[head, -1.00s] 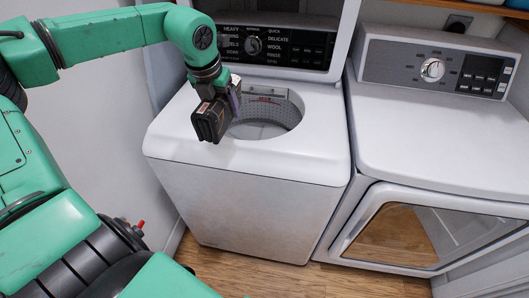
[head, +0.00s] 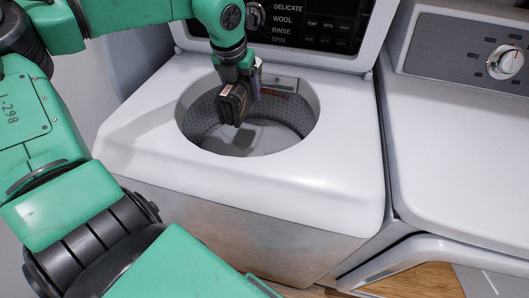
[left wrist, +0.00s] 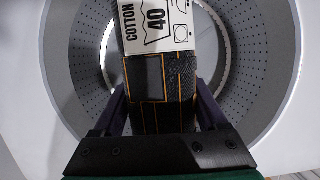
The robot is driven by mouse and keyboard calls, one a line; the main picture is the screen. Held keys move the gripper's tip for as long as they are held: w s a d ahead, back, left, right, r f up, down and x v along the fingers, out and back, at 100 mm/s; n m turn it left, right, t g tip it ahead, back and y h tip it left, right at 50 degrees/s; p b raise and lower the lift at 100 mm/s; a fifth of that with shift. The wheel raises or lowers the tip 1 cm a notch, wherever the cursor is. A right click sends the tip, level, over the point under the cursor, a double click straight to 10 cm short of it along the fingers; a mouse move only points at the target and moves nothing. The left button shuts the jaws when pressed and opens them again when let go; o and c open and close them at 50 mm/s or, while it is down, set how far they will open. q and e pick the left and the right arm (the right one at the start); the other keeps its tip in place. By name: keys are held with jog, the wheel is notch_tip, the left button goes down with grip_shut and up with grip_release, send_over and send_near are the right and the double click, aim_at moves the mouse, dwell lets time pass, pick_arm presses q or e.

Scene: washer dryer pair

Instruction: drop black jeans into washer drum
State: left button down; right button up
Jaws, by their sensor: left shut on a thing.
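The black jeans (head: 232,104) are a folded dark bundle with orange stitching and a white "COTTON 40" label; they also show in the left wrist view (left wrist: 160,95). My left gripper (head: 246,88) is shut on them, with a finger on each side in the left wrist view (left wrist: 160,112). It holds them over the open round mouth of the washer drum (head: 205,125), whose perforated grey wall and bottom show around them. The jeans appear apart from the drum bottom. The lid of the white washer (head: 330,185) is up. My right gripper is not in view.
The washer's control panel (head: 318,22) rises behind the opening. A white dryer (head: 460,140) with a dial panel stands close on the right. The white rim around the drum opening is clear. The wooden floor (head: 425,282) shows at the lower right.

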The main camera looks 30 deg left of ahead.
pick_arm(q)
notch_tip(320, 180, down, 5)
jog(key=shift+r+b, duration=0.2)
jog(key=shift+b, duration=0.9)
grip_release()
jog(key=v, duration=1.4)
jog(key=shift+s+r, duration=0.15)
jog(key=shift+r, duration=0.15)
jog(key=shift+r, duration=0.1)
